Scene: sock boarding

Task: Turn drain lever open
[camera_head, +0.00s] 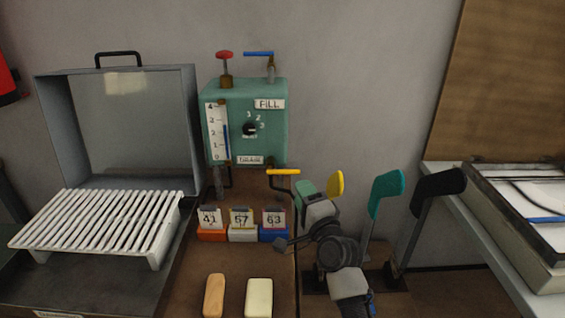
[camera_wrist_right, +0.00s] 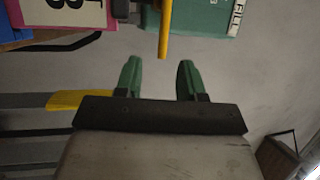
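My right gripper (camera_head: 298,190) is close below and right of the lever. Its green fingers (camera_wrist_right: 160,66) are apart with nothing between them. The lever does not appear to be touched. My left gripper is not in view.
Yellow (camera_head: 335,184), teal (camera_head: 386,192) and black (camera_head: 440,182) paddle shapes stand right of the lever, the yellow one close behind my right wrist. Numbered cards (camera_head: 241,217) stand on blocks below the box. A white slatted rack (camera_head: 100,225) is at left.

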